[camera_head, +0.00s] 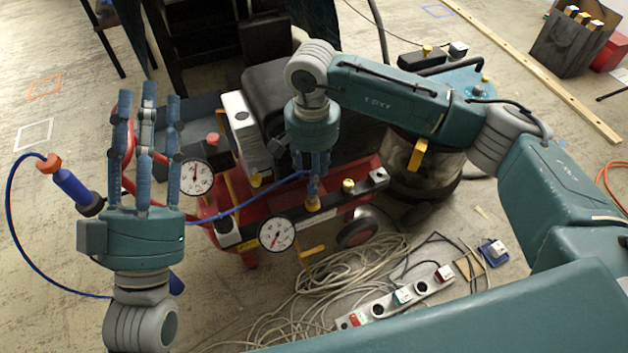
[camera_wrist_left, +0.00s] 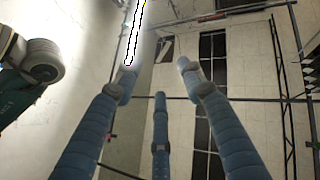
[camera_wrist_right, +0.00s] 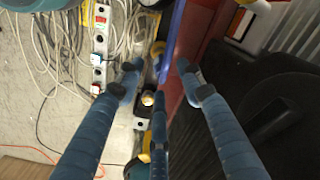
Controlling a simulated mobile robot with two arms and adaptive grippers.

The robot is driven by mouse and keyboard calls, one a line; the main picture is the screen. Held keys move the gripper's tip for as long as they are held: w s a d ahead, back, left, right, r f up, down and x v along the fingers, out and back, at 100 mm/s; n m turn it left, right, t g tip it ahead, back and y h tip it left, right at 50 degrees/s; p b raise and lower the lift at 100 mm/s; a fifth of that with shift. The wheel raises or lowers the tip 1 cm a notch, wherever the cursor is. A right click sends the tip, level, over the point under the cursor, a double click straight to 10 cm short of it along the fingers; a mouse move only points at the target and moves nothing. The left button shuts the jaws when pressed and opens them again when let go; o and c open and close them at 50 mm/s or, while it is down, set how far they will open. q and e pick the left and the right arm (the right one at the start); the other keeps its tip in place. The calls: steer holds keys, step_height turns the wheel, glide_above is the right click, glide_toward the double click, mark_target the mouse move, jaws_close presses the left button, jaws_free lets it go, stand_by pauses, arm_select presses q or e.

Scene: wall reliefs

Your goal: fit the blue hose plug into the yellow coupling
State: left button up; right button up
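The blue hose plug (camera_head: 72,188), with an orange collar and dark nose, is at the far left of the head view, beside my left gripper (camera_head: 147,110). I cannot tell whether it touches the floor. My left gripper points upward, fingers spread and empty. A yellow fitting, apparently the coupling (camera_head: 313,204), is on the red compressor just below my right gripper (camera_head: 314,192). That gripper points down. Its fingers are apart in the right wrist view (camera_wrist_right: 158,80), with no object clearly between them. The blue hose (camera_head: 245,205) runs to the right gripper's fingers, partly hidden.
Tangled cables (camera_head: 335,285) and a power strip (camera_head: 405,297) lie on the floor in front. A dark vacuum-like drum (camera_head: 425,165) stands to the right. Floor at far left is mostly clear.

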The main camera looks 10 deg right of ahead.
step_height(320, 180, up, 8)
steer(key=shift+r, duration=0.2)
steer(key=shift+s+d, duration=0.1)
